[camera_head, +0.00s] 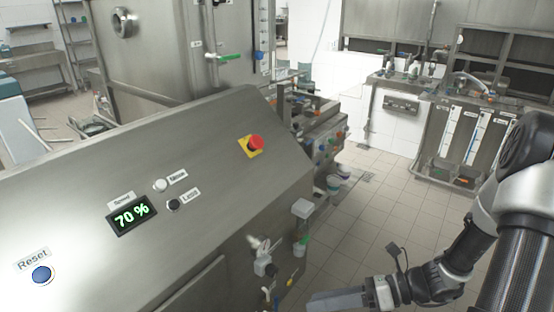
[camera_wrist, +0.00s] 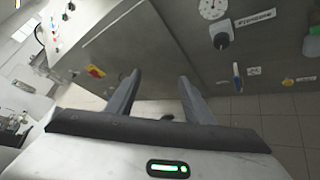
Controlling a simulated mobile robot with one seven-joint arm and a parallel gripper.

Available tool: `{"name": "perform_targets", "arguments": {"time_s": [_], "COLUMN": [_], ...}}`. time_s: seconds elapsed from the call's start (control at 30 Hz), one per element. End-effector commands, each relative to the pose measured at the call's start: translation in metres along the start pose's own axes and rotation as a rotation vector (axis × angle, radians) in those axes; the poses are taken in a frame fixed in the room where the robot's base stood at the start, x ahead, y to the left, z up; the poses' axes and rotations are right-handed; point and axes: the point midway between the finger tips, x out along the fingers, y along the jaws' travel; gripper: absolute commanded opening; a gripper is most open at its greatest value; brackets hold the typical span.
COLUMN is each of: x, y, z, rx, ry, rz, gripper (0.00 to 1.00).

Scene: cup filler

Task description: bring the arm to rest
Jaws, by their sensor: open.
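My gripper (camera_head: 336,300) is at the bottom edge of the head view, low beside the right side of the steel control cabinet (camera_head: 215,130). My arm comes in from the right edge of that view. In the wrist view my gripper (camera_wrist: 158,82) shows two dark fingers spread apart, with nothing between them. The fingers point toward the cabinet's steel side (camera_wrist: 165,50). I cannot tell the exact gap to it. The fingertips are hard to make out in the head view.
The sloped panel carries a red stop button (camera_head: 256,142), a 70 % display (camera_head: 131,215) and a blue Reset button (camera_head: 41,274). Valves and fittings (camera_head: 264,262) stick out near my gripper. The tiled floor (camera_head: 365,225) is open toward a back-right sink unit (camera_head: 462,140).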

Motion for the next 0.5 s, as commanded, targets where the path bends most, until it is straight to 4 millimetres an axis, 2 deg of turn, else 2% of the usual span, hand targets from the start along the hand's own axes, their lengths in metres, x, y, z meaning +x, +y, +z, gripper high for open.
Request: {"name": "perform_targets", "arguments": {"time_s": [0.03,0.1,0.27,0.5], "x": [-0.005,-0.012,-0.034,-0.078], "y": [0.021,0.042,0.086,0.145], "z": [0.011,0.018,0.035,0.076], "rx": [-0.148,-0.342,-0.788,-1.442], "ry": [0.115,0.262,0.586,1.033], "rz": [-0.004,0.001,0.030,0.089], "gripper": [0.48,0.48,0.48,0.48]}}
